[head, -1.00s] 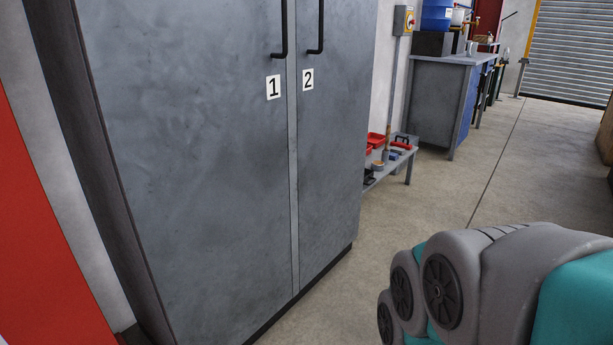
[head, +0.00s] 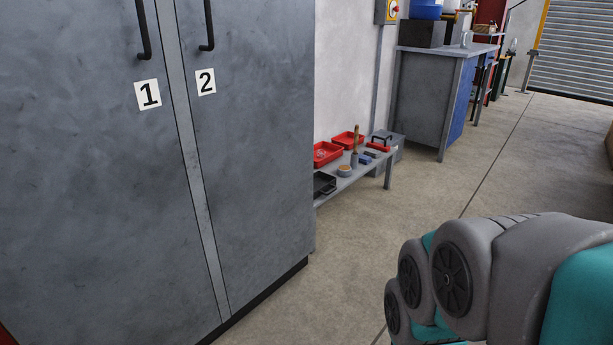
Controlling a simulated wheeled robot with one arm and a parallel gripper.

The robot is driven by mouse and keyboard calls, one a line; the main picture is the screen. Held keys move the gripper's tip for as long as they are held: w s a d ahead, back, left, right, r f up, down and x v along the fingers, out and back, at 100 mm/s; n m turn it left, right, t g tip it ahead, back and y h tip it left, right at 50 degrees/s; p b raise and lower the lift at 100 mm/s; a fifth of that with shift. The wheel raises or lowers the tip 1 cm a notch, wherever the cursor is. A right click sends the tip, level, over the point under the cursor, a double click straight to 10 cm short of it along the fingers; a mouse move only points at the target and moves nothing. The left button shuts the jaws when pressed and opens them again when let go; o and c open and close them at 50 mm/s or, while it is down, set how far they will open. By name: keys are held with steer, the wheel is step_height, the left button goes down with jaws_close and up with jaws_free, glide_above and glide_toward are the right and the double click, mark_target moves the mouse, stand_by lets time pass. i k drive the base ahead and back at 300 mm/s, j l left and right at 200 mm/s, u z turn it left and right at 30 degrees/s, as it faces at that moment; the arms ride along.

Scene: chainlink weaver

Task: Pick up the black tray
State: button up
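The black tray (head: 324,183) lies on the near end of a low grey bench (head: 352,181) against the wall. Its left part is partly cut off by the edge of the grey cabinet. My folded arm shows at the lower right, well apart from the bench. My gripper is not visible in the head view.
A tall grey cabinet (head: 95,215) with doors marked 1 and 2 fills the left side. Two red trays (head: 326,153) and small tools share the bench. A blue workbench (head: 445,95) stands beyond. The concrete floor (head: 340,270) between cabinet and arm is clear.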

mark_target(323, 182)
steer(key=i+l, duration=0.2)
steer(key=i, duration=0.25)
steer(key=i+l+z, duration=0.1)
steer(key=i, duration=0.3)
steer(key=i+l+z, duration=0.15)
steer(key=i, duration=1.15)
steer(key=i+j, duration=0.15)
steer(key=j, duration=0.2)
